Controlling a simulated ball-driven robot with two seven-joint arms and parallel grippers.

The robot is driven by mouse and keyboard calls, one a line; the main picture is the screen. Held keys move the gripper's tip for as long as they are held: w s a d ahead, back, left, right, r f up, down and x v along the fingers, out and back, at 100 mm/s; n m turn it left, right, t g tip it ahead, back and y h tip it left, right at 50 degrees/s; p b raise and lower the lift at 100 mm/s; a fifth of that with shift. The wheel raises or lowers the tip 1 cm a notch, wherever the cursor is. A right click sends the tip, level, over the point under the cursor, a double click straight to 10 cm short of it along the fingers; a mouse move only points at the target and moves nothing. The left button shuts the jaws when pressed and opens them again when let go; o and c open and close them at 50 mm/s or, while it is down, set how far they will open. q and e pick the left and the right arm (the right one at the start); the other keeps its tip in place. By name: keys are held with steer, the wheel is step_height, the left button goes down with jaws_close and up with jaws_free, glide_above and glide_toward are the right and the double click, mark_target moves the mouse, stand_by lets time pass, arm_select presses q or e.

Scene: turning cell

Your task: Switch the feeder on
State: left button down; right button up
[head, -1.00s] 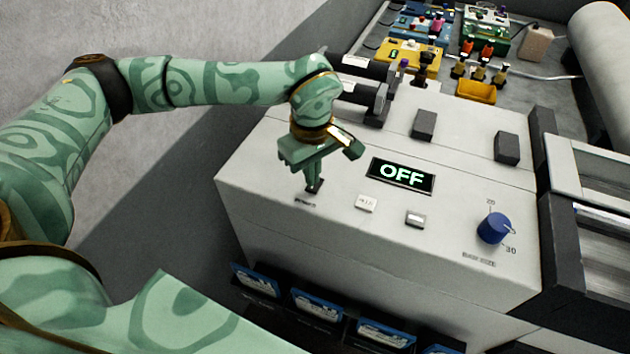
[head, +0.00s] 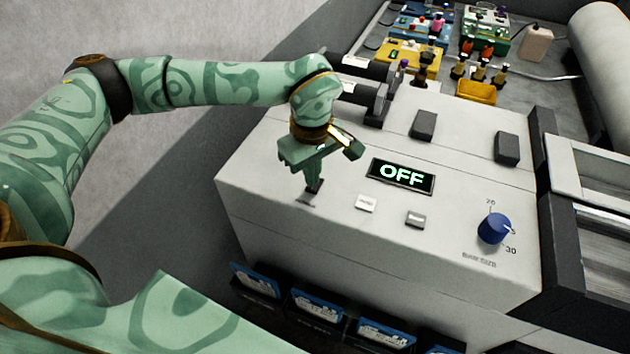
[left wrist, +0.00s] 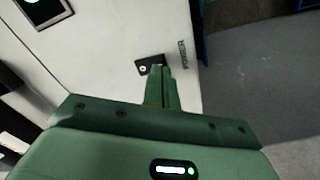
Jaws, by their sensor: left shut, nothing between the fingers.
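The feeder (head: 330,240) is a pale grey cabinet with controls on its sloped top. Its display (head: 401,175) reads OFF in green letters. My left gripper (head: 313,188) is shut and empty, pointing down at the power switch on the panel's left side. In the left wrist view the shut fingers (left wrist: 160,80) are right at the dark plate of the power switch (left wrist: 145,65), beside the word POWER. The fingers cover part of the switch, so I cannot tell its position or whether they touch it. My right gripper is not in view.
A white button (head: 365,203), a grey button (head: 415,219) and a blue knob (head: 492,229) are to the right on the panel. Blue-labelled boxes (head: 318,306) stand below the front. A tray area with coloured parts (head: 480,92) lies behind.

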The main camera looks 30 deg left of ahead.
arm_select(q)
steer(key=shift+f+b, duration=0.6)
steer(key=shift+f, duration=0.35)
stand_by(0.8)
steer(key=shift+r, duration=0.15)
step_height(320, 180, up, 7)
steer(key=p, duration=0.5)
steer(key=shift+p, duration=0.4)
